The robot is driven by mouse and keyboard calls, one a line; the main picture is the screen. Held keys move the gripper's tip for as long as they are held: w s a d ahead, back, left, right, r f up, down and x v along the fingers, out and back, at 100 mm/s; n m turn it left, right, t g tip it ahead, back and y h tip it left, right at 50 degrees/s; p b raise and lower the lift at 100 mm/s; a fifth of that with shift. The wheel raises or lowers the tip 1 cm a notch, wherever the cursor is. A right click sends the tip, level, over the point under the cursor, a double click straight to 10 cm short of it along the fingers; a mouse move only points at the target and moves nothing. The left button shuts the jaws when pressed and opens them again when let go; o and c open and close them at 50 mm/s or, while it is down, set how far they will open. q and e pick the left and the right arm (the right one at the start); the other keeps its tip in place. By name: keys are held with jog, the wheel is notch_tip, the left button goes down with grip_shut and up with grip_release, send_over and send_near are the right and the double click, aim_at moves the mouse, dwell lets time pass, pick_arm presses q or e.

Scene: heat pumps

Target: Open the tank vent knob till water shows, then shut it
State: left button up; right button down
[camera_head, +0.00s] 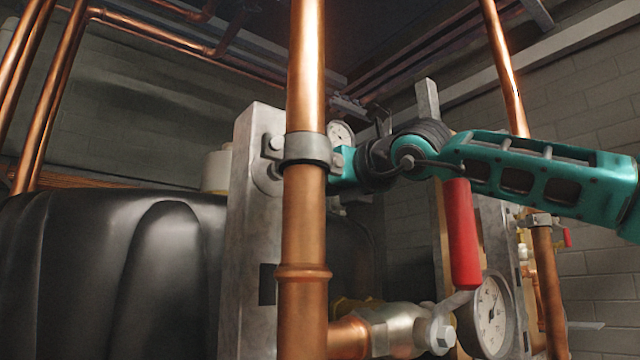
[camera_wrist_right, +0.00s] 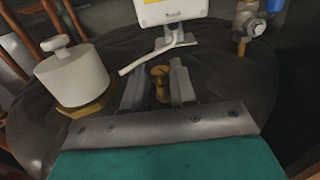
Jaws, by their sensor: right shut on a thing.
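The black tank (camera_head: 120,270) stands at the left in the head view, and its dark top (camera_wrist_right: 225,85) fills much of the right wrist view. A small brass vent knob (camera_wrist_right: 159,72) stands on the tank top. My right gripper (camera_wrist_right: 158,84) is shut on this knob, one grey finger on each side. A thin pale bent spout (camera_wrist_right: 150,56) runs just beyond the knob; I see no water at it. In the head view my teal right arm comes in from the right, and its gripper is hidden behind the copper pipe. My left gripper is not in view.
A thick copper pipe (camera_head: 305,80) stands upright close in front. A red lever (camera_head: 462,235) and a gauge (camera_head: 488,315) are below my right arm. A white capped cylinder (camera_wrist_right: 72,78) stands left of the knob, and a white box (camera_wrist_right: 172,10) is beyond it.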

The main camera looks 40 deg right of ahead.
jog(key=n+y, duration=0.1)
jog(key=y, duration=0.2)
jog(key=shift+d+n, duration=0.3)
jog(key=shift+n, duration=0.1)
jog(key=n+y, duration=0.1)
jog(key=n+g+y, duration=0.1)
jog(key=y, duration=0.1)
jog(key=n+y, duration=0.1)
jog(key=y, duration=0.1)
jog(key=shift+w+d, duration=0.15)
jog(key=shift+d, duration=0.2)
jog(key=shift+d+n+g+y, duration=0.15)
jog(key=shift+n+g+y, duration=0.55)
jog(key=shift+n+y, duration=0.5)
jog(key=shift+r+y, duration=0.1)
jog(key=shift+y, duration=0.3)
jog(key=c, duration=0.9)
grip_release()
jog(key=b+v, duration=0.1)
jog(key=v, duration=1.2)
